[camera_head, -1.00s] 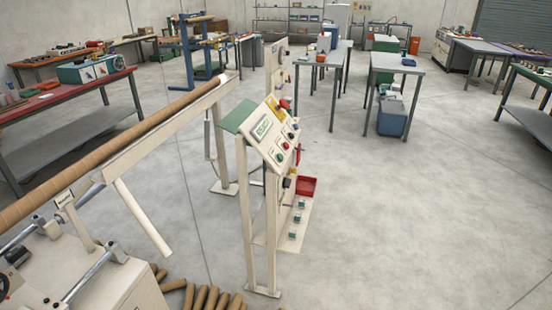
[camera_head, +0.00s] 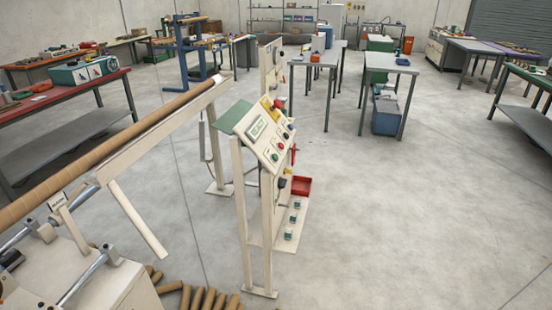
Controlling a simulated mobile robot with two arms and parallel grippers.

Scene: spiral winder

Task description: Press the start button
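The control panel (camera_head: 250,143) stands in the middle of the view, tilted on a cream frame. It has a lit display (camera_head: 257,127) with a greenish screen. A small green button (camera_head: 274,157) sits low on its face, and a red button (camera_head: 281,146) is just above it to the right. A larger red knob (camera_head: 278,103) is near the top on a yellow patch. The button labels are too small to read. Neither of my grippers is in view.
The winder with a long brown tube (camera_head: 120,135) runs along the left. Several brown tubes (camera_head: 197,299) lie on the floor by it. A red tray (camera_head: 301,187) is behind the panel stand. Grey tables (camera_head: 390,62) stand farther back. The floor (camera_head: 400,220) at right is clear.

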